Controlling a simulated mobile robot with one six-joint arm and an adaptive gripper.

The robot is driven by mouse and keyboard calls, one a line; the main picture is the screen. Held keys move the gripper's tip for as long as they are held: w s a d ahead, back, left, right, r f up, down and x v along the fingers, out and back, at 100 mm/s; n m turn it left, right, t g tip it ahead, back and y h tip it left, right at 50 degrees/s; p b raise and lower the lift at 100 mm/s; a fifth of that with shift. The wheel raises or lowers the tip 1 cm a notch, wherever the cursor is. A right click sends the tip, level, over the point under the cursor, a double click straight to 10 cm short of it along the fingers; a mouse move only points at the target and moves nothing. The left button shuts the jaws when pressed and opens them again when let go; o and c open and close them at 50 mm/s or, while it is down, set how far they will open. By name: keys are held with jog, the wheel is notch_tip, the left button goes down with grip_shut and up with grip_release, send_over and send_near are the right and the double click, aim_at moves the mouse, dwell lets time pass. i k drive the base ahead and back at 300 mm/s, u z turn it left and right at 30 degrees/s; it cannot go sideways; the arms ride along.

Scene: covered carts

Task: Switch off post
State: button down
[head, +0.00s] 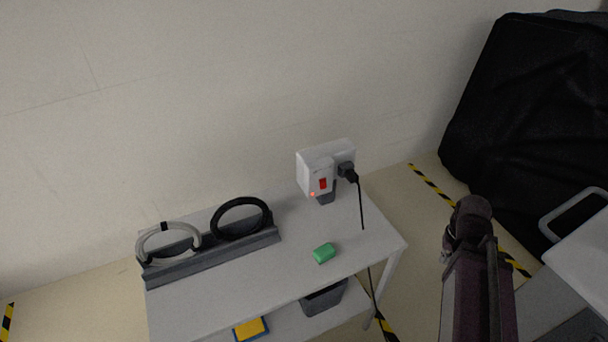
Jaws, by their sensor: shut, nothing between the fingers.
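The post is a white box (312,172) with a dark grey foot, at the back right of the white table, near the wall. Its front has a red rocker switch (323,184) and a small glowing red light (312,194) at lower left. A black plug (347,171) sits in its right part, and its cord hangs down past the table's edge. A dark link of my arm stands at the lower right, apart from the post. My gripper is not visible.
The white table (215,290) bears a dark rack (210,258) with two ring-shaped bands and a green block (324,253). Below are a grey bin (323,299) and a yellow-blue item (250,328). A black covered cart (530,100) and white cart (585,250) stand right.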

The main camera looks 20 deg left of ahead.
aim_at(323, 185)
jog(key=u, duration=0.9)
jog(key=k, duration=0.95)
jog(key=z, duration=0.05)
jog(key=i, duration=0.75)
jog(key=u, duration=0.05)
